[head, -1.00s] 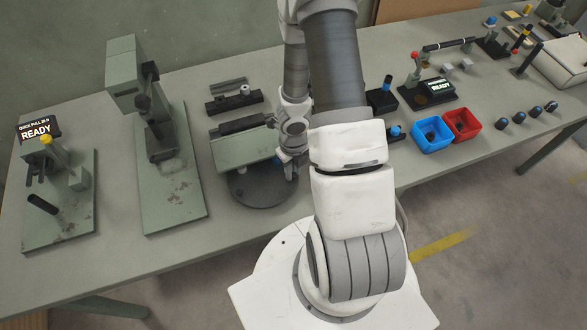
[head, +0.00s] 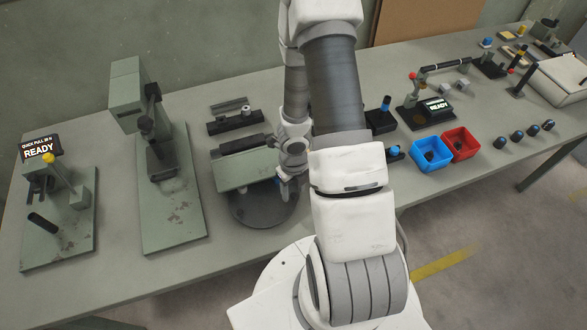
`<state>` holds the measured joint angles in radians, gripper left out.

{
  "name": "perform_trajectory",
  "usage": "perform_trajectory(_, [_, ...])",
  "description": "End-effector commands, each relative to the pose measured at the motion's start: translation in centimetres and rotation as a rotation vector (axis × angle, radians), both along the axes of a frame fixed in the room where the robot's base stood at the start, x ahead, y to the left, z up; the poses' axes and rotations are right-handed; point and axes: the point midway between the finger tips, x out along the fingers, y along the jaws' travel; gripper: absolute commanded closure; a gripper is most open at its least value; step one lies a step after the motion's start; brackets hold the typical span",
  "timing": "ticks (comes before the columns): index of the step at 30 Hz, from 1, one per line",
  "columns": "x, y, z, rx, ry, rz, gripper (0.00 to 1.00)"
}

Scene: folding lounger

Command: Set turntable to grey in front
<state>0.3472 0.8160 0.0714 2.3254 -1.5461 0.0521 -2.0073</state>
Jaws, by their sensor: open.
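The turntable is a dark round disc (head: 262,211) near the front edge of the bench. A grey-green block (head: 243,171) and a black bar (head: 246,144) sit over its back part. My gripper (head: 288,195) points down at the right side of the disc, close to the block's right end. Its jaws are open, but they look small and partly merge with the dark disc. I cannot tell whether they touch anything. My arm hides the area right of the disc.
A grey-green press (head: 130,95) stands to the left, with a fixture and READY display (head: 40,150) beyond it. Blue bin (head: 430,168) and red bin (head: 474,153) stand to the right of my arm. Black parts (head: 233,124) lie behind the turntable.

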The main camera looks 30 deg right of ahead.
Motion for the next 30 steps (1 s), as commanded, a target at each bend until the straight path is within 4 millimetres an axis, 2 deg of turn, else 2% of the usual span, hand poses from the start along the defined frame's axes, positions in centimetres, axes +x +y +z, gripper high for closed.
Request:
perform_trajectory(6, [0.0, 0.0, 3.1, 0.000, 0.000, 0.000, 0.46])
perform_trajectory(8, [0.1, 0.0, 3.2, 0.000, -0.005, -0.006, 0.46])
perform_trajectory(17, [0.1, -0.1, 6.3, 0.001, -0.004, -0.005, 0.46])
perform_trajectory(30, [0.1, -0.2, 12.0, -0.002, -0.004, -0.005, 0.46])
